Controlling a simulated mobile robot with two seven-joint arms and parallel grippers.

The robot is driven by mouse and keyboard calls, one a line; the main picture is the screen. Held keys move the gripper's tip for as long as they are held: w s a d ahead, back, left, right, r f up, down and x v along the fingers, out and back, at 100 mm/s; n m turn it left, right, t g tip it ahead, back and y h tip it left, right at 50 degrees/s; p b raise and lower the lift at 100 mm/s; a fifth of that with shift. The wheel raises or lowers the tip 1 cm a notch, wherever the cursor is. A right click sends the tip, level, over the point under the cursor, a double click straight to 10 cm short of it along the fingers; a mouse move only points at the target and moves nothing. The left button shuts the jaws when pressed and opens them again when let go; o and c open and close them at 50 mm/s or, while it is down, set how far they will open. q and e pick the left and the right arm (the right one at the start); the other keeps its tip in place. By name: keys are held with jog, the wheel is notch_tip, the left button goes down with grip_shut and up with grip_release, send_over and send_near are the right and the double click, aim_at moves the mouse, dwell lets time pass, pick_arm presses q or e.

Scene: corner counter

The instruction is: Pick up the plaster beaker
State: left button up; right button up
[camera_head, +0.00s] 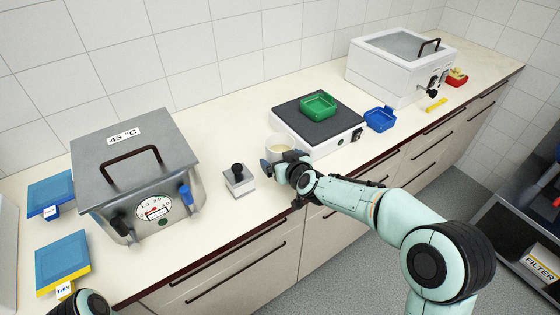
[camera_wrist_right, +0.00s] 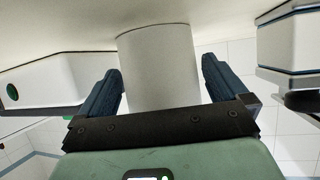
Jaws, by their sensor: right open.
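The plaster beaker (camera_head: 279,146) is a small off-white cup standing on the counter, just in front of the scale with the dark top. In the right wrist view the beaker (camera_wrist_right: 159,62) is a plain pale cylinder in the middle. My right gripper (camera_head: 276,163) is at the beaker's near side and hides its lower part in the head view. In the wrist view the right gripper (camera_wrist_right: 162,85) is open, with one dark finger on each side of the beaker and a gap visible on both sides. A piece of my left arm shows at the bottom left; its gripper is out of view.
The dark-topped scale (camera_head: 343,125) holds a green tray (camera_head: 318,105); a blue tray (camera_head: 380,119) stands right of it. A stamp-like block with a black knob (camera_head: 239,181) sits left of the beaker. A steel 45 °C bath (camera_head: 178,157) stands further left. A white box (camera_head: 377,75) is at the back right.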

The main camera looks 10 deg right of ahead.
jog(key=shift+r, duration=0.1)
jog(key=c, duration=1.2)
pick_arm(q)
jog(key=shift+r, duration=0.15)
pick_arm(e)
jog(key=shift+r, duration=0.2)
jog(key=shift+r+p, duration=0.6)
jog(key=shift+r, duration=0.25)
pick_arm(q)
jog(key=w+r+p, duration=0.5)
jog(key=r+p, duration=0.1)
jog(key=r, duration=0.1)
jog(key=w+r+t+p, duration=0.1)
jog(key=w+r+p, duration=0.4)
jog(key=r, duration=0.3)
jog(key=shift+p, duration=0.35)
pick_arm(e)
notch_tip(320, 180, up, 18)
jog(key=shift+f, duration=0.15)
